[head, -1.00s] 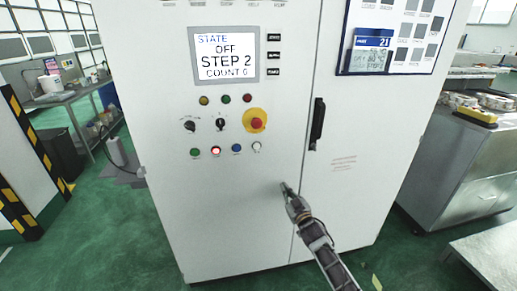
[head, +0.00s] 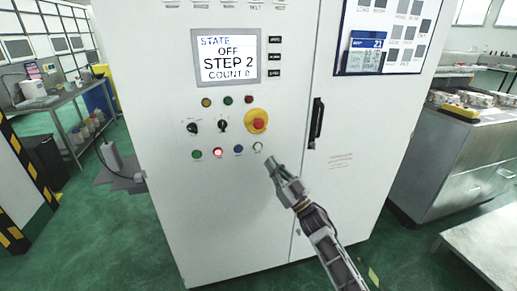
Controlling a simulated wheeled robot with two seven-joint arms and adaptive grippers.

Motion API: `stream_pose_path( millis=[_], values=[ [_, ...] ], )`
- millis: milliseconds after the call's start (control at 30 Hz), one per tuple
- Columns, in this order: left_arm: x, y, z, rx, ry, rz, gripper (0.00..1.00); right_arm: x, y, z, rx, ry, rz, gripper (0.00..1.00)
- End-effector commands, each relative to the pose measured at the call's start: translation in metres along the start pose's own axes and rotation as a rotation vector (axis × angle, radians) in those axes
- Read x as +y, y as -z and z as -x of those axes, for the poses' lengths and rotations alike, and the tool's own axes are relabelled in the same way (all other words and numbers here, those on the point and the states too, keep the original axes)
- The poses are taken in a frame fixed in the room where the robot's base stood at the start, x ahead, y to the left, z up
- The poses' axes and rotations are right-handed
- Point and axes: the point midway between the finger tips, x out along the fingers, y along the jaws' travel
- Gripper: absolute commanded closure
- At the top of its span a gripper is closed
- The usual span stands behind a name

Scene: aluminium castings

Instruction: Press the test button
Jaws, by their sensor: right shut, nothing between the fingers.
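The cabinet's control panel (head: 225,190) faces me. Its lower row has a green button (head: 197,154), a lit red button (head: 217,153), a blue button (head: 238,149) and a white button (head: 258,147). The labels are too small to read, so I cannot tell by text which is the test button. My right gripper (head: 270,161) is shut and empty, its tip just below and right of the white button. I cannot tell whether it touches the panel. My left gripper is out of view.
A red emergency stop (head: 258,124) on a yellow base sits above the white button, with two black rotary switches (head: 223,125) (head: 193,128) to its left. A black door handle (head: 316,123) is at right.

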Motion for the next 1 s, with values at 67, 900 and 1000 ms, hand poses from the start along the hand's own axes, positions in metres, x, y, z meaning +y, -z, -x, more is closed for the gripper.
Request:
stream_pose_path(
  millis=[67,900,1000],
  values=[
    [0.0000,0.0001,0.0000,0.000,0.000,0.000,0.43,-0.0044,0.0041,0.0002,0.018,0.021,-0.045,1.00],
    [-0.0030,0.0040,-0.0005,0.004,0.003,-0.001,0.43,-0.0083,0.0082,0.0004,0.036,0.041,-0.170,1.00],
    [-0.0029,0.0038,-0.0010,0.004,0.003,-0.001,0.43,-0.0083,0.0081,0.0003,0.036,0.041,-0.170,1.00]
  ],
)
